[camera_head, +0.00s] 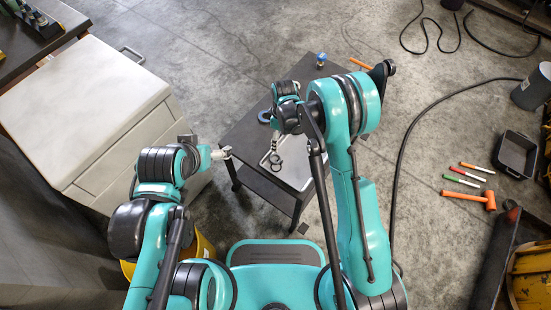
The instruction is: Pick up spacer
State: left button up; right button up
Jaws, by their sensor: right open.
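A small dark blue-grey ring (264,117), which may be the spacer, lies on the dark cart top (240,133), partly hidden by my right wrist. My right gripper (275,163) points down over a light tray (293,175) on the cart. It is open, just below the ring in the picture, and I see nothing clearly held in it. My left gripper (222,153) is at the cart's left edge, apart from the ring. It is too small to tell whether its fingers are open or shut.
A small blue-topped item (321,60) stands at the cart's back corner. A white cabinet (75,115) is on the left. A hammer (470,198), markers (464,180) and a dark bin (515,155) lie on the floor at right. A black cable (408,150) crosses the floor.

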jog(key=b, duration=0.1)
send_over(276, 160)
jog(key=w, duration=0.1)
jog(key=shift+n+g, duration=0.3)
jog(key=shift+n, duration=0.1)
notch_tip(276, 160, down, 6)
jog(key=shift+d+f, duration=0.1)
jog(key=shift+d, duration=0.05)
jog(key=f+b, duration=0.2)
jog(key=f, duration=0.1)
jog(key=f+b, duration=0.1)
jog(key=f, duration=0.1)
jog(key=shift+s, duration=0.4)
jog(key=c, duration=1.3)
